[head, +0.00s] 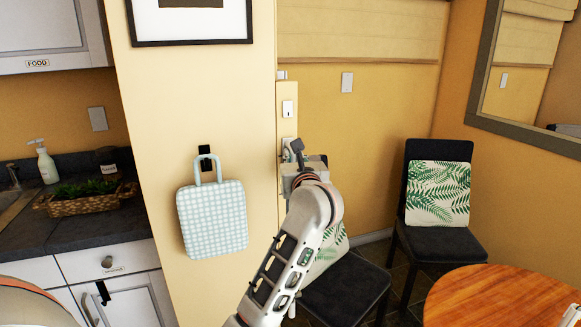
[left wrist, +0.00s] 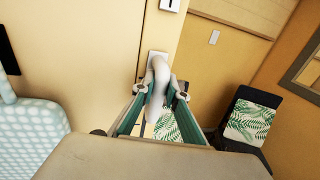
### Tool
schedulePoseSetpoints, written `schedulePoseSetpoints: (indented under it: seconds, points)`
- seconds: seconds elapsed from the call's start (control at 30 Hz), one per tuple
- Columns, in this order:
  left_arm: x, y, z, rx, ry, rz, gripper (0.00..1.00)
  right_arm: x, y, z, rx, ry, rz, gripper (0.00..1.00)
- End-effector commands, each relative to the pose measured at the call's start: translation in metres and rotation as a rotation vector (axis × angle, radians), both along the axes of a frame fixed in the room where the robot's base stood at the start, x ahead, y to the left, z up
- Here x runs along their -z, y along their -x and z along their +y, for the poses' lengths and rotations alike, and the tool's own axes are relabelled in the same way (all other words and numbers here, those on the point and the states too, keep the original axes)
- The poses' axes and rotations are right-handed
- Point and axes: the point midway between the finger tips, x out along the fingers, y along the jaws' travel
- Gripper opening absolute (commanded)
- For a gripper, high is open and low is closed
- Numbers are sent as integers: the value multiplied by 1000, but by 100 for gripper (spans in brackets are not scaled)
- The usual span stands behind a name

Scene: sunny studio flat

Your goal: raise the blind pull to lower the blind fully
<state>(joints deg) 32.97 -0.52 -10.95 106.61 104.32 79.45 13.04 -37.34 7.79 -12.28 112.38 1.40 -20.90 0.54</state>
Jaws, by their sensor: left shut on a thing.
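My left gripper (head: 297,160) is raised at the edge of the cream wall in the head view, mostly seen from behind. In the left wrist view its two green-sided fingers (left wrist: 160,92) are closed around a pale, rounded, curved piece, which I take to be the blind pull (left wrist: 159,72). A white wall plate (left wrist: 150,58) is right behind the pull. The cream blind (head: 360,30) hangs across the top of the yellow recess, its lower edge high above the chairs. My right gripper is not in view.
A checked bag (head: 212,218) hangs on the wall left of my arm. A dark chair with a leaf-print cushion (head: 438,192) stands at the right, and another chair (head: 347,288) is behind my arm. A round wooden table (head: 500,297) is at lower right.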

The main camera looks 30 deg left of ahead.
Motion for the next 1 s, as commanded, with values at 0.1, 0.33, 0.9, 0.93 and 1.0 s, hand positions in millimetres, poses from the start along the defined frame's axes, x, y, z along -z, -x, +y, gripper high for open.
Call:
schedulePoseSetpoints:
  seconds: [0.1,0.33,0.9,0.93,1.0]
  points:
    - [-14,1,0,-1,-6,-4,0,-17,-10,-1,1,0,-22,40]
    - [-18,1,0,-1,-8,-7,0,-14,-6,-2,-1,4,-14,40]
    - [-16,0,0,0,-3,-4,31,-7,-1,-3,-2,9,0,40]
    - [-15,0,0,0,-2,-3,31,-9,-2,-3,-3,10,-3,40]
    - [-15,1,-1,0,-2,-2,31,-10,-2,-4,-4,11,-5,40]
